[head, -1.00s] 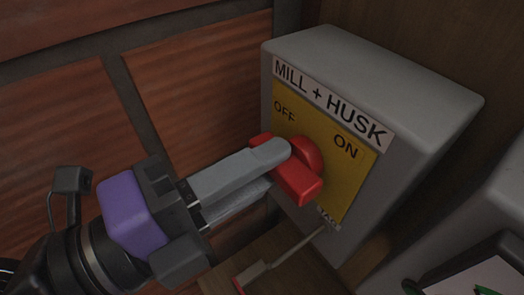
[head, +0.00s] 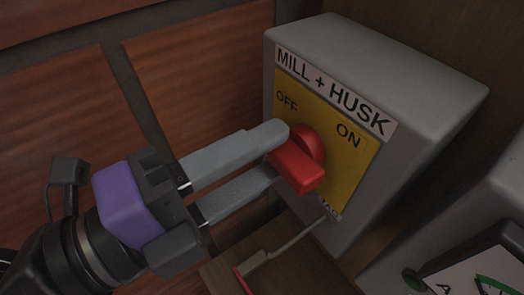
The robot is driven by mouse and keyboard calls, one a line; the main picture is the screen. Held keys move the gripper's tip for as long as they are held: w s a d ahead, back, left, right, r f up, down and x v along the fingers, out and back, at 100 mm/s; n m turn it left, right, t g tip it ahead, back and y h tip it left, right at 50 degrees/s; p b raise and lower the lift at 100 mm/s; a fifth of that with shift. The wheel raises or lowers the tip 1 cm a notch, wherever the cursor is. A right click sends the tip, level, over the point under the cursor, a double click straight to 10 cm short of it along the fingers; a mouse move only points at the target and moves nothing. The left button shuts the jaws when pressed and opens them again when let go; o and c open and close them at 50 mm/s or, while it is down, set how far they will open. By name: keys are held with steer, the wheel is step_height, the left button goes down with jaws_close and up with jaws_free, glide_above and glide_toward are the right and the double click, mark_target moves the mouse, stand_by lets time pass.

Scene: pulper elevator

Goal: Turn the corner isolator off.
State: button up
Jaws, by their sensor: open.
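The corner isolator is a grey box (head: 405,85) labelled MILL + HUSK, with a yellow plate (head: 350,175) marked OFF at the left and ON at the right. A red rotary handle (head: 300,168) stands out from the plate; its block-like grip slants down to the right, and part is hidden behind my upper finger. My gripper (head: 278,155) comes in from the left and is open. The upper finger's tip overlaps the handle's top left, and the lower finger's tip is just below left of the grip. I cannot tell whether either finger touches it.
A dial gauge (head: 480,275) and another grey casing (head: 490,215) are at lower right. A reddish panelled wall (head: 60,110) is at left.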

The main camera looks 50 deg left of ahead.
steer(key=s+b, duration=0.2)
steer(key=s, duration=0.5)
steer(key=shift+s+a, duration=0.15)
steer(key=shift+a, duration=0.2)
